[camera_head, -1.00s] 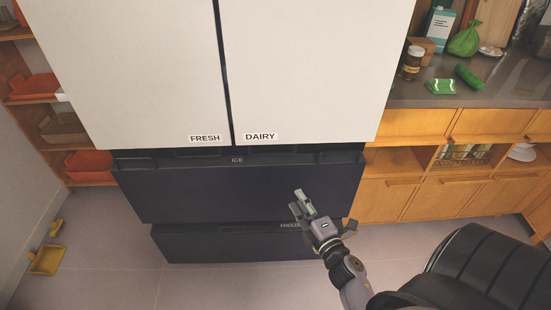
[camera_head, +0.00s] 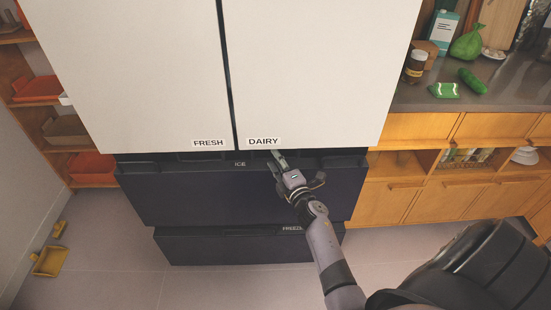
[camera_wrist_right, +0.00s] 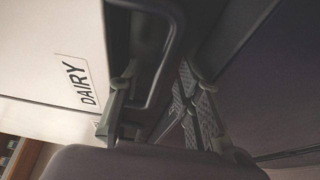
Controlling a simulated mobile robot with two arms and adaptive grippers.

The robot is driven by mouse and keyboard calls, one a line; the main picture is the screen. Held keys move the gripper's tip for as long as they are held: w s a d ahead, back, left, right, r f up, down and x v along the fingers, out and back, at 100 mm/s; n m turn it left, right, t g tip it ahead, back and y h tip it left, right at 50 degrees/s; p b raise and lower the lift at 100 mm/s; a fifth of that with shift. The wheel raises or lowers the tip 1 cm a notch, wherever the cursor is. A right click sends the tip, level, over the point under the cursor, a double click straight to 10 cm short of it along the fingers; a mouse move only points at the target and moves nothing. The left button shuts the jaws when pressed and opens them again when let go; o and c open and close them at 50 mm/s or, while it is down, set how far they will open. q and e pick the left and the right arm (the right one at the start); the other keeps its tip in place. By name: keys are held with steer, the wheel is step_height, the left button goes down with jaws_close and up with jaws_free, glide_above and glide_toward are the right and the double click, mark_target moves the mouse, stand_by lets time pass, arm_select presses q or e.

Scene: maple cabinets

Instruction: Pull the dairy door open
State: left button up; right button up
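The dairy door (camera_head: 310,70) is the white upper right door of the fridge. It is closed, and its DAIRY label (camera_head: 263,141) is at its lower left corner; the label also shows in the right wrist view (camera_wrist_right: 78,82). My right gripper (camera_head: 275,160) is just below the label, at the gap between the door's bottom edge and the dark ice drawer. In the right wrist view my right gripper (camera_wrist_right: 160,105) has its fingers apart, around the dark recessed edge under the door. Whether they touch it I cannot tell. My left gripper is not in view.
The fresh door (camera_head: 150,80) is to the left, closed. The dark ice drawer (camera_head: 200,195) and freezer drawer (camera_head: 220,247) below are shut. A counter (camera_head: 500,85) with groceries stands on the right. A yellow dustpan (camera_head: 50,261) lies on the floor at left.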

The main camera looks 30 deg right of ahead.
steer(key=shift+w+d, duration=0.1)
steer(key=shift+w, duration=0.55)
steer(key=shift+c, duration=0.4)
jaws_close()
